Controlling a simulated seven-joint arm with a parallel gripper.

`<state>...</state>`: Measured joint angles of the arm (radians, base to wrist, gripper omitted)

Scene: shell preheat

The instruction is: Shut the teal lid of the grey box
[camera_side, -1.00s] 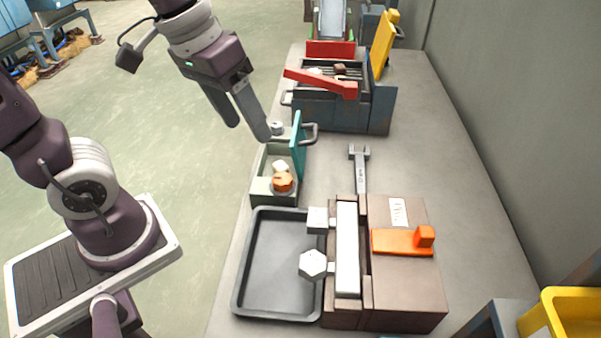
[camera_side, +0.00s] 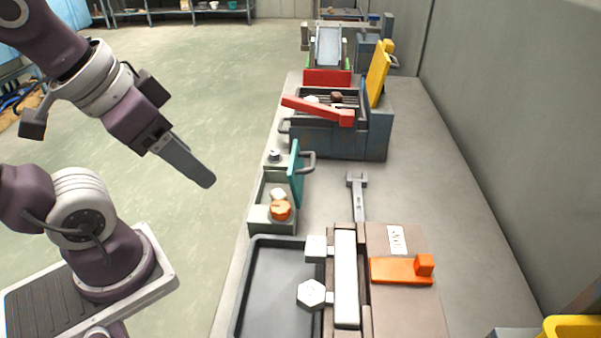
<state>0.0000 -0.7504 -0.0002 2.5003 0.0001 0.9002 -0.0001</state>
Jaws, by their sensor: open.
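The grey box (camera_side: 257,217) stands on the bench's left edge, behind the dark tray. Its teal lid (camera_side: 296,176) is open, standing upright along the box's right side. A grey handle (camera_side: 312,161) sticks out on the lid's right face. Inside the box are an orange piece (camera_side: 280,211) and a cream piece (camera_side: 278,194). My gripper (camera_side: 206,180) is open and empty, left of the box and apart from it, off the bench's edge. Its fingers overlap in this view, so the gap between them is hidden.
A dark tray (camera_side: 245,290) and a brown fixture with a white bar (camera_side: 346,280) and orange clamp (camera_side: 400,270) lie in front. A wrench (camera_side: 357,197) lies right of the box. A blue-grey toolbox (camera_side: 345,146) with a red bar (camera_side: 318,111) stands behind. Bench at right is clear.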

